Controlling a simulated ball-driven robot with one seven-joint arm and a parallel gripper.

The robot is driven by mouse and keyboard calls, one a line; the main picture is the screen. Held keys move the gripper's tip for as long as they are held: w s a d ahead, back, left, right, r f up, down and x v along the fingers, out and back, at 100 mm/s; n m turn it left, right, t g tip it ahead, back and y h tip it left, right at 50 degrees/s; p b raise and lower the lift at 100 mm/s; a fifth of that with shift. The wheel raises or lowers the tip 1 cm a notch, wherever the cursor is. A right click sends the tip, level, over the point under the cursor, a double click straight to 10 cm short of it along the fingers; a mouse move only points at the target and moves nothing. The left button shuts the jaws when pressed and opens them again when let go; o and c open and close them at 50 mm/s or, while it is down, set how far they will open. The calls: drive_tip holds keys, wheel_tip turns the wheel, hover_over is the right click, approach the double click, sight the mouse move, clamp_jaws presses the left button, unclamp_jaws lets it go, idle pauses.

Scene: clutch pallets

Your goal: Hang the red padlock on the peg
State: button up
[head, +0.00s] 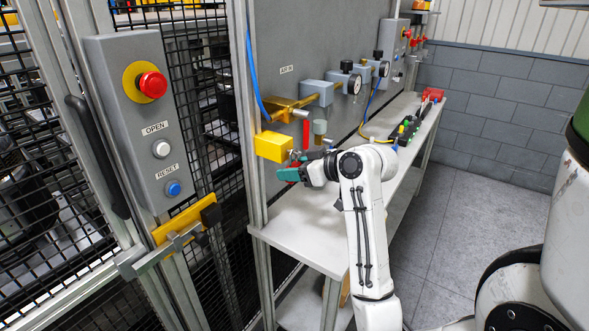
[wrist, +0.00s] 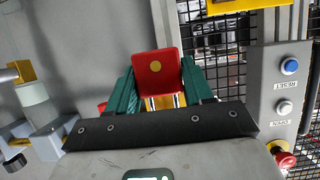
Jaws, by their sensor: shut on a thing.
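The red padlock (wrist: 155,68), with a yellow dot on its face, sits between the green fingers of my gripper (wrist: 160,88) in the wrist view. The gripper is shut on it. Two pale metal bars, apparently its shackle, show below the body in that view, against yellow. In the head view my gripper (head: 291,174) is beside and just below a yellow block (head: 273,147) on the frame post, and the padlock is mostly hidden by the fingers. A small metal part shows at the block's right side; I cannot tell whether it is the peg or the shackle.
A red handle (head: 306,133) hangs under the brass pipework close above my gripper. Gauges (head: 347,67) line the grey panel. A pale bench (head: 300,228) lies below, with tools at its far end. The button box (head: 150,125) and mesh fence stand left.

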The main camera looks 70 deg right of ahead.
drive_tip(key=o, duration=1.2)
drive_tip(key=b+v, duration=0.1)
drive_tip(key=v, duration=0.9)
drive_tip(key=shift+s+a+r, duration=0.1)
drive_tip(key=shift+s+r, duration=0.05)
drive_tip(key=shift+s, duration=0.25)
